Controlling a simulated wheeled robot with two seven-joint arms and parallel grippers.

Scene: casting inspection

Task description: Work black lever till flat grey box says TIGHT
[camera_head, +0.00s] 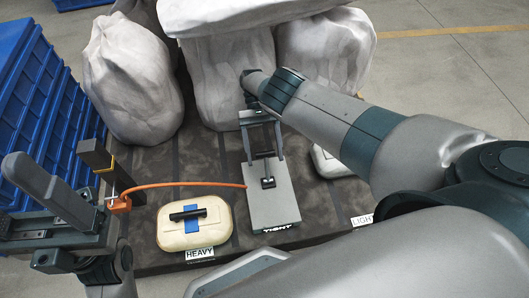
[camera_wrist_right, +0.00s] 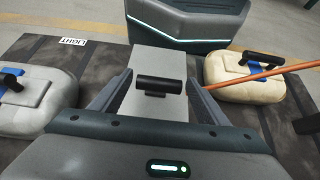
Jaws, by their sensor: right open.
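The flat grey box (camera_head: 271,209) lies on the dark table, and white letters on its front edge appear to read TIGHT. The black lever (camera_head: 267,183) stands on its top; in the right wrist view its bar (camera_wrist_right: 158,84) lies crosswise between my fingers. My right gripper (camera_head: 266,157) is open, reaching over the box from its far end. Its fingers sit on either side of the lever, and I see no clear contact. My left gripper (camera_head: 68,190) is at the left edge, beside a dark post; whether it is open or shut is unclear.
An orange hose (camera_head: 180,185) runs from the box to an orange fitting (camera_head: 120,203) near the post (camera_head: 95,160). A cream case (camera_head: 196,222) labelled HEAVY stands left, a pale case (camera_head: 327,163) right. White covered shapes (camera_head: 135,75) fill the back; blue crates (camera_head: 40,110) stand left.

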